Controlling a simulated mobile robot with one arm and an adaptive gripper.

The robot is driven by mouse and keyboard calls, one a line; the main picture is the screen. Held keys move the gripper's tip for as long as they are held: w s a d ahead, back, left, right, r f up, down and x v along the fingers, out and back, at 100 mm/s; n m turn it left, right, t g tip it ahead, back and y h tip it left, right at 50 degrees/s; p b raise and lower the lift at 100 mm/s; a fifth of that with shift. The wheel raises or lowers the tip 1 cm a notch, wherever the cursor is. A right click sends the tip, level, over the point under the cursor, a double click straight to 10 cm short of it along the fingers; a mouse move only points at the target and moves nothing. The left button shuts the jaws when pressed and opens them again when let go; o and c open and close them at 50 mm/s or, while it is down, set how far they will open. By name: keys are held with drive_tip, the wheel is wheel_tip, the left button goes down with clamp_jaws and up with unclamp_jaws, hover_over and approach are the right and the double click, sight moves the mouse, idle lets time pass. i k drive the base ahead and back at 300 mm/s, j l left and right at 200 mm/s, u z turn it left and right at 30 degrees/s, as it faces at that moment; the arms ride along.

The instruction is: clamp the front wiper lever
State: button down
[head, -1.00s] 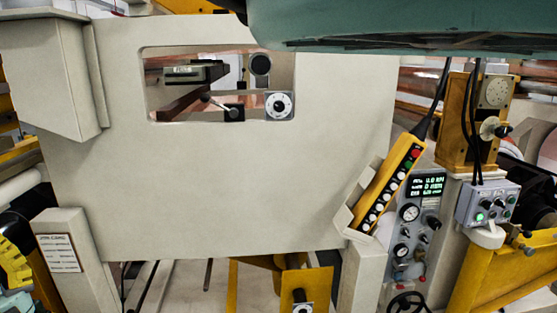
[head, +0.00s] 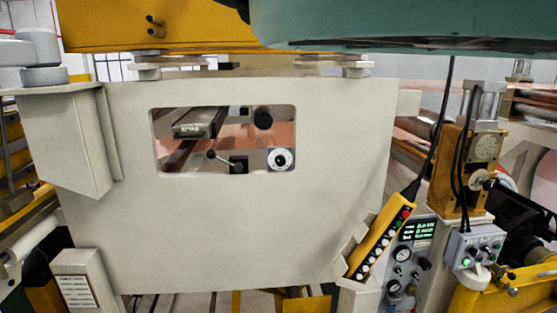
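In the head view, a large pale machine panel (head: 250,225) has a rectangular window in its upper middle. Inside the window, a small lever (head: 222,158) with a dark ball knob at its left end reaches to a black block. It looks like the wiper lever, but I cannot tell for sure. A round dial on a pale square plate (head: 280,159) sits just right of it, and a black round knob (head: 263,119) sits above. Whether the lever is clamped cannot be told at this size. My gripper is not in view.
A yellow button pendant (head: 380,240) and a grey gauge panel (head: 408,255) stand at the lower right. A yellow unit with cables (head: 458,170) is further right. A yellow beam (head: 160,30) crosses above the panel. A teal part covers the upper right.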

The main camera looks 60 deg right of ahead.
sight(211, 154)
drive_tip(key=i+l, duration=0.2)
drive_tip(key=l, duration=0.15)
drive_tip(key=i+l, duration=0.15)
drive_tip(key=l, duration=0.2)
drive_tip(key=i+l, duration=0.4)
drive_tip(key=l, duration=0.25)
